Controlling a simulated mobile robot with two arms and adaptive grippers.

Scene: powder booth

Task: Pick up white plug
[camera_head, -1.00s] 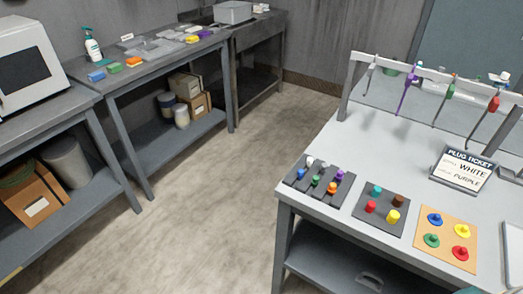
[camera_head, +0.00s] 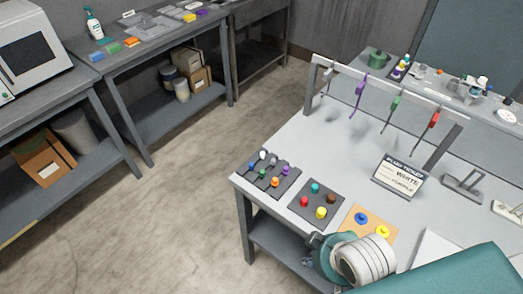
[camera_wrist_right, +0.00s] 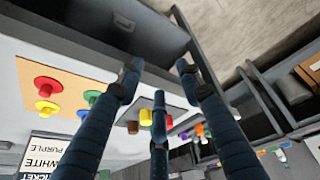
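The white plug (camera_head: 262,155) stands at the back of a dark ridged rack (camera_head: 252,177) on the near left corner of the light worktable. I cannot pick out the white plug clearly in the wrist view. My left gripper is not in view.
A dark board (camera_head: 317,213) with several plugs and a tan board (camera_head: 359,232) stand right of the rack. A plug ticket (camera_head: 398,176) reads WHITE and PURPLE. A rail (camera_head: 385,89) with hanging tools spans the table behind. The table between rack and rail is clear.

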